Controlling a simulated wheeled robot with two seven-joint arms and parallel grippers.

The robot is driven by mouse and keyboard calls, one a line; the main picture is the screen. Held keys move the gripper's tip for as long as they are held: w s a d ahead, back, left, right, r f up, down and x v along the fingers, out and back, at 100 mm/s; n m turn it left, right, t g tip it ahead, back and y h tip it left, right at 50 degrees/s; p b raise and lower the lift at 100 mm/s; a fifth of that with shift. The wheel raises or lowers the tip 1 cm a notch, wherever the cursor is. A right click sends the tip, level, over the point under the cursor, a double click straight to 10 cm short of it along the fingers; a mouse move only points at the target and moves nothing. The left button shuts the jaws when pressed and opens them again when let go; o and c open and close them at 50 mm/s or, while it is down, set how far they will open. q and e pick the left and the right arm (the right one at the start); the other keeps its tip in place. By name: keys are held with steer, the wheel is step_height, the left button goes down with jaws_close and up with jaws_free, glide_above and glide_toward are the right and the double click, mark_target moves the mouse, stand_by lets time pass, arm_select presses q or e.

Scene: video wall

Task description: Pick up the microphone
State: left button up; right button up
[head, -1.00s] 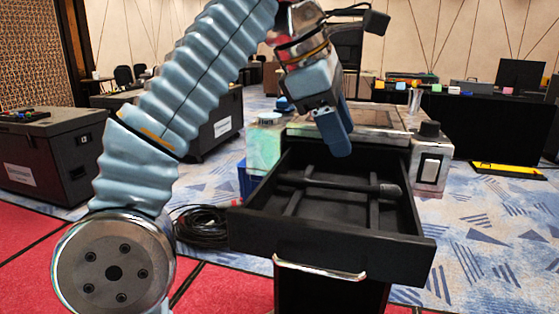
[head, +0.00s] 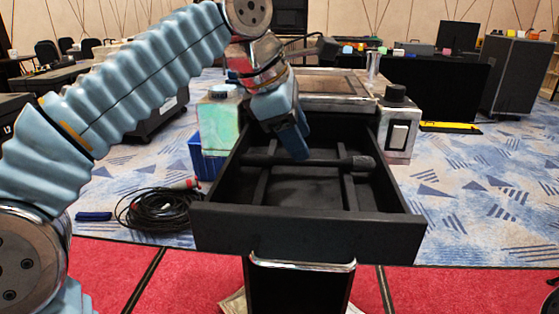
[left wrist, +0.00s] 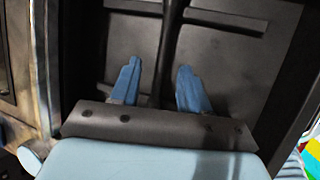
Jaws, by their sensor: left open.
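The black microphone (head: 340,163) lies across the open black drawer (head: 310,232), its thicker head toward the right side. My left gripper (head: 297,152) reaches down into the drawer from above, its blue fingers over the middle of the microphone's handle, partly hiding it. In the left wrist view, the two blue fingers (left wrist: 158,72) are spread apart, with the dark handle (left wrist: 170,45) running lengthwise between and beyond them. Whether the fingertips are level with the handle I cannot tell. My right gripper is in neither view.
The drawer's side walls and dark inner dividers (head: 349,190) surround the microphone. A black cable coil (head: 155,208) lies on the floor at left. Open carpet lies at right.

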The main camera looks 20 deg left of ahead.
mark_target(306, 162)
arm_select(q)
steer(key=x, duration=0.4)
steer(key=shift+d+f, duration=0.1)
steer(key=shift+f, duration=0.15)
jaws_close()
